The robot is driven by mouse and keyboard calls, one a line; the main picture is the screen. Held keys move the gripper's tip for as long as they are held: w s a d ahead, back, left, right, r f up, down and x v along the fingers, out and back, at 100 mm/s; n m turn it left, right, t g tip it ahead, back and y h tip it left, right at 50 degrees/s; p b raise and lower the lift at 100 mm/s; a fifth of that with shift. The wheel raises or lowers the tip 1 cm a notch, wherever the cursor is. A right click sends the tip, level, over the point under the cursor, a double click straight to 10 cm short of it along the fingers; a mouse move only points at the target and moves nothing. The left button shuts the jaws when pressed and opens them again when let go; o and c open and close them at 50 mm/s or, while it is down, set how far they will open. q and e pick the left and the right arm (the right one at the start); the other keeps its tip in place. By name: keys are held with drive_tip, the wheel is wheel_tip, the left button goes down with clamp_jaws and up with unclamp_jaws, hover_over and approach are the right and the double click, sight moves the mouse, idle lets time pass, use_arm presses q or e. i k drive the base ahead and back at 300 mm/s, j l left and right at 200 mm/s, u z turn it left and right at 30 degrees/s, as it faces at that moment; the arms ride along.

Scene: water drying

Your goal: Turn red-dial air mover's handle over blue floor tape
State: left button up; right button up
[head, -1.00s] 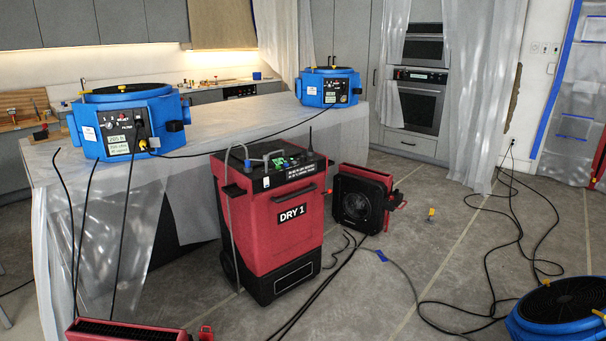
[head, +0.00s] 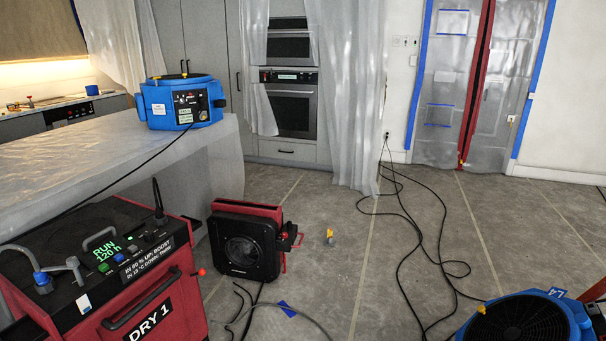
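A red air mover with a black round grille (head: 242,252) stands on the floor right of the red DRY 1 machine. A small red handle (head: 284,258) shows on its right side. I cannot make out a red dial on it. A short piece of blue tape (head: 287,309) lies on the floor in front of it, slightly right, with the handle apart from it. A small red knob (head: 201,272) shows beside the DRY 1 machine. Neither of my grippers can be made out in the head view.
The DRY 1 machine (head: 125,285) fills the lower left. A blue round unit (head: 525,322) sits at lower right, partly cut off. Black cables (head: 408,235) cross the right floor. A small yellow object (head: 330,237) stands mid-floor. A blue unit (head: 180,101) sits on the covered counter.

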sight(246, 241)
drive_tip(key=i+z, duration=0.35)
drive_tip(key=i, duration=1.5)
